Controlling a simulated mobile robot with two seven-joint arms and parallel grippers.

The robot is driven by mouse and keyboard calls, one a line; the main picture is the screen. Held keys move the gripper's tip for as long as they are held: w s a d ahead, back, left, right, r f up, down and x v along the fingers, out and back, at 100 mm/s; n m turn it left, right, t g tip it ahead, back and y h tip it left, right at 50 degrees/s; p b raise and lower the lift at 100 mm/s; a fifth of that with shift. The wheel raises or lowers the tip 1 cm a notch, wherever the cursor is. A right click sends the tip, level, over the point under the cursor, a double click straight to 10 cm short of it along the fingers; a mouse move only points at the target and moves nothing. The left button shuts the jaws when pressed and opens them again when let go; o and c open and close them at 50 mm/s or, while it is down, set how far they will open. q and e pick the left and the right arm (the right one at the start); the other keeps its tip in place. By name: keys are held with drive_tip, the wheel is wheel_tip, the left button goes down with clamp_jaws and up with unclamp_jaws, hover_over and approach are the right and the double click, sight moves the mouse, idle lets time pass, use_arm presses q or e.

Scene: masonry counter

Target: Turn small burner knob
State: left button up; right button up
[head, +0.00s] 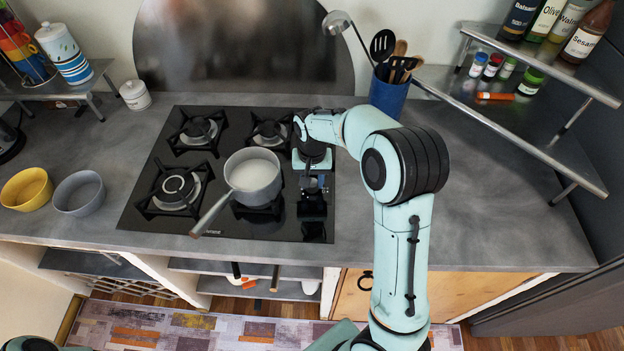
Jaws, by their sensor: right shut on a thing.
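The black gas cooktop (145,215) is set in the grey counter, with several burners and its control strip along the right side. My right gripper (313,208) points down over that strip. It is shut on what appears to be a burner knob, which the gripper mostly hides; I cannot tell which knob or how far it is turned. The small burner itself cannot be singled out for sure. My left gripper is not in view; only a bit of my left arm shows at the bottom left corner.
A grey saucepan (253,172) stands on the front right burner, close left of my right gripper, its handle pointing front left. A blue utensil holder (388,97) stands behind my right arm. Yellow (27,189) and grey bowls (79,193) sit left. The right counter is clear.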

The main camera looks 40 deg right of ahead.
drive_tip(key=n, duration=0.3)
drive_tip(key=shift+n, duration=0.4)
drive_tip(key=n, duration=0.7)
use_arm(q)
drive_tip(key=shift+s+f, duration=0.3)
use_arm(e)
drive_tip(key=shift+n, duration=2)
drive_tip(key=o, duration=1.1)
drive_tip(key=shift+c, duration=0.2)
drive_tip(key=shift+r, duration=0.1)
